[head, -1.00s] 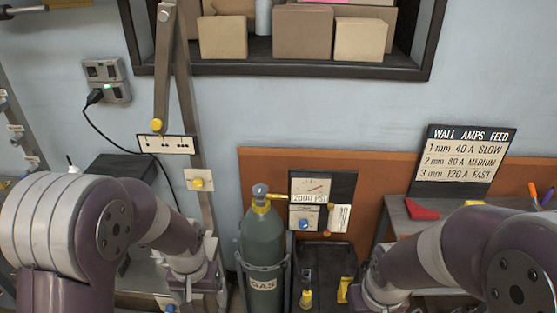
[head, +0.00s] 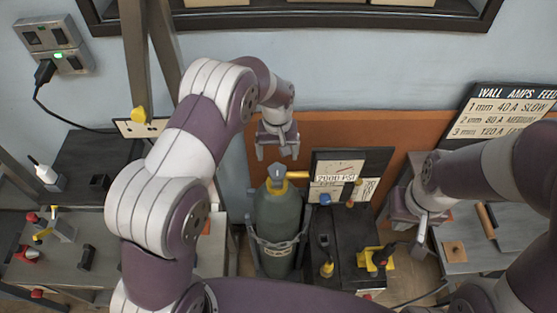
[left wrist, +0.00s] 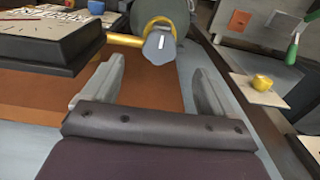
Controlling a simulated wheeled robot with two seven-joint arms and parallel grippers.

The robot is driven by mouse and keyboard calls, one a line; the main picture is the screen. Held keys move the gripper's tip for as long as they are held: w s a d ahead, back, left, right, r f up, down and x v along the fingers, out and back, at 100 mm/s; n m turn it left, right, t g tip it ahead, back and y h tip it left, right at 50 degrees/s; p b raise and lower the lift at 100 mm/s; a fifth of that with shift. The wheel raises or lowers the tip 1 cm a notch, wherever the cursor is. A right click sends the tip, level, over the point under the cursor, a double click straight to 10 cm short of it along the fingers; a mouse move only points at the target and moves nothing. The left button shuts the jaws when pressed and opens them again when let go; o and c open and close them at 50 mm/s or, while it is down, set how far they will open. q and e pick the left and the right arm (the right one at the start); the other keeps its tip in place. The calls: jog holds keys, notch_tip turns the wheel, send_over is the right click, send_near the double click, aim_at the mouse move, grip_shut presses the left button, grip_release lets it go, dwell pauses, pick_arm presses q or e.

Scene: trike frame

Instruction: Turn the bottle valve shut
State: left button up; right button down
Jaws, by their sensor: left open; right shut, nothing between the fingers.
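The grey-green gas bottle (head: 276,225) stands upright in a holder. Its valve has a grey knob (head: 277,172) on a yellow fitting; the faceted knob also shows in the left wrist view (left wrist: 160,47). My left gripper (head: 277,154) is open and empty, just above and behind the valve in the head view. In the left wrist view, the knob lies beyond the open fingertips (left wrist: 158,70), roughly in line with the gap between them, apparently not touched. My right gripper (head: 420,240) is shut and empty, well to the right of the bottle.
A gauge panel (head: 338,166) reading 2000 PSI stands close right of the valve. A dark cart top (head: 345,235) with yellow-handled items is beside the bottle. Benches lie left (head: 60,255) and right (head: 470,245). An orange board (head: 320,128) backs the bottle.

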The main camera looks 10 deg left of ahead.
aim_at(277, 169)
pick_arm(q)
jog(key=f, duration=0.2)
jog(key=f+p, duration=0.1)
jog(key=f, duration=0.4)
jog(key=shift+w+a+f+p, duration=0.1)
jog(key=shift+w+a+p, duration=0.05)
jog(key=shift+w+p, duration=0.2)
jog(key=shift+s+f, duration=0.15)
jog(key=shift+f, duration=0.3)
pick_arm(e)
jog(key=shift+w+a+r, duration=0.1)
jog(key=shift+w+r, duration=0.05)
jog(key=shift+r, duration=0.4)
jog(key=shift+w+r, duration=0.15)
jog(key=shift+r, duration=0.35)
pick_arm(q)
jog(key=c, duration=1.1)
pick_arm(e)
jog(key=shift+w, duration=0.1)
